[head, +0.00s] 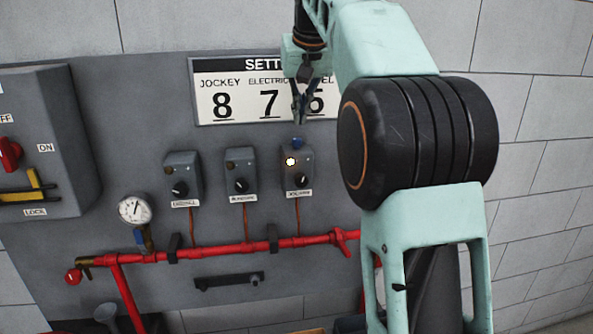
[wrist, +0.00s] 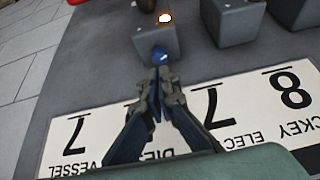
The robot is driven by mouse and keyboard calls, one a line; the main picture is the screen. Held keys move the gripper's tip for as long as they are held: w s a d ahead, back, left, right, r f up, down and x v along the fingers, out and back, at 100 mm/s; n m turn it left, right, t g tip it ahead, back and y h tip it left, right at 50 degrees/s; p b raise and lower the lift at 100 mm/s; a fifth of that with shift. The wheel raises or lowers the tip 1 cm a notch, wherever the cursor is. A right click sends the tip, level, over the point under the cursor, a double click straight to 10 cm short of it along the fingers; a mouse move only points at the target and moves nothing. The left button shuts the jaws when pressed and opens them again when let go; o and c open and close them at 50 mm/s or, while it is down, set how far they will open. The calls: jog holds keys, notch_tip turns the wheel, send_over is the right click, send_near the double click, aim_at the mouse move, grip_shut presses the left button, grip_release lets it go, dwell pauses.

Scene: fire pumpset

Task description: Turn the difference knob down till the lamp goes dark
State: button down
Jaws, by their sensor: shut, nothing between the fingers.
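Three grey switch boxes hang in a row on the panel. The right box (head: 307,165) has a lit lamp (head: 291,161), a black dial on its front and a small blue knob (head: 297,142) on top. No label naming the difference knob is readable. In the wrist view the blue knob (wrist: 159,54) lies just beyond my fingertips, and the lamp (wrist: 165,17) glows behind it. My gripper (head: 298,120) is shut and empty, pointing down above the blue knob; it also shows in the wrist view (wrist: 158,75). A small gap seems to separate them.
A settings board (head: 222,95) with large numbers is behind my gripper. The middle box (head: 241,172) and left box (head: 182,175) stand to the left. A red pipe (head: 210,250) with a gauge (head: 134,209) runs below. A control cabinet (head: 60,110) is far left.

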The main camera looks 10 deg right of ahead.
aim_at(299, 151)
jog(key=shift+r, duration=0.2)
jog(key=f+b, duration=0.6)
jog(key=shift+s+a+f, duration=0.1)
jog(key=shift+s+a, duration=0.1)
jog(key=shift+s, duration=0.05)
dwell(0.4)
jog(key=shift+w+p, duration=0.55)
jog(key=shift+p, duration=0.25)
dwell(1.0)
jog(key=shift+d+p, duration=0.2)
jog(key=shift+p, duration=1.4)
jog(key=shift+s+f, duration=0.1)
jog(key=shift+s, duration=0.25)
